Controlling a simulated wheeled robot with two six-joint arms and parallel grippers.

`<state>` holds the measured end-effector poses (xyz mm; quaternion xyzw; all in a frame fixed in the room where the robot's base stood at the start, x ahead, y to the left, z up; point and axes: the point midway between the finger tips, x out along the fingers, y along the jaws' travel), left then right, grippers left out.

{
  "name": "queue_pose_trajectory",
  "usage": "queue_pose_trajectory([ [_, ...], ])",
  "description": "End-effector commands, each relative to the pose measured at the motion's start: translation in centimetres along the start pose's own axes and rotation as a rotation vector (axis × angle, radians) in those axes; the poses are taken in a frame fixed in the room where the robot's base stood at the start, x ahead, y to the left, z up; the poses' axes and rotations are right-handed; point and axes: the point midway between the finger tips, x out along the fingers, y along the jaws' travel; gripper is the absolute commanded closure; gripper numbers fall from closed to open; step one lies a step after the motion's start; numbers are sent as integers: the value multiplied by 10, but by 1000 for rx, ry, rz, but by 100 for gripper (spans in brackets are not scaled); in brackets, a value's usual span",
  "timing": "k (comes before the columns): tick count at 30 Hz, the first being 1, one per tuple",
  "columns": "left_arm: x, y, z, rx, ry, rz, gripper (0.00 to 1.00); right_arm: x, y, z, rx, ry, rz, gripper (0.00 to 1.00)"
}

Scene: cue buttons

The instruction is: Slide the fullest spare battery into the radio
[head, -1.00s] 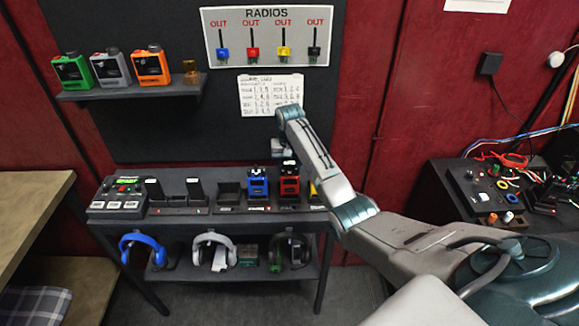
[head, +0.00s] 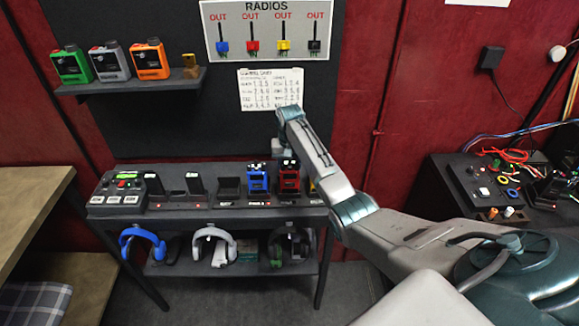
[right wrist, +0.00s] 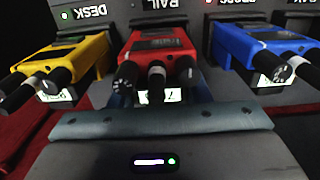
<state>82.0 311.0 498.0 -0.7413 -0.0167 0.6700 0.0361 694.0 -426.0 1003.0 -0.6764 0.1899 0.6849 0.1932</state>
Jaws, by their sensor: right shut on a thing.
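Two spare batteries, one (head: 154,184) and another (head: 194,184), stand in charger slots on the left half of the bench. Their charge readings are too small to read. A blue radio (head: 257,181), a red radio (head: 289,182) and a partly hidden yellow radio stand to their right. In the right wrist view, the yellow radio (right wrist: 75,58), the red radio (right wrist: 160,45) and the blue radio (right wrist: 262,48) show from above. My right gripper (right wrist: 162,96) is shut at the red radio's knob end, its fingertips mostly hidden. My left gripper is not in view.
An empty holder (head: 229,188) stands between the batteries and the blue radio. A control box (head: 116,190) sits at the bench's left end. Headsets hang below. A wall shelf (head: 130,85) holds several boxy devices. A wired console (head: 480,190) stands at the right.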

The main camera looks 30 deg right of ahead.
Motion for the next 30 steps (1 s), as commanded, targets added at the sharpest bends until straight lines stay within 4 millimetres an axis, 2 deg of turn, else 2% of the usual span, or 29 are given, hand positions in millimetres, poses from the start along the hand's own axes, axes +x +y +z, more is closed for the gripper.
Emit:
queue_pose_trajectory([
  [2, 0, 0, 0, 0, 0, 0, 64, 1, 0, 1, 0, -3, 1, 82],
  [3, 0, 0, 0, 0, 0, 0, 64, 2, 0, 1, 0, -3, 1, 51],
  [6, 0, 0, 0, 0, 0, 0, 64, 2, 0, 1, 0, -3, 1, 31],
  [14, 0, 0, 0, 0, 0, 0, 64, 2, 0, 1, 0, -5, 2, 31],
  [18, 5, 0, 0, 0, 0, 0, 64, -4, 0, 1, 0, -3, 1, 31],
  [23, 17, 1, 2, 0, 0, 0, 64, -31, 0, 0, 0, 3, 0, 31],
  [30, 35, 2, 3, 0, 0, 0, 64, -81, 0, 0, 0, 3, -1, 31],
])
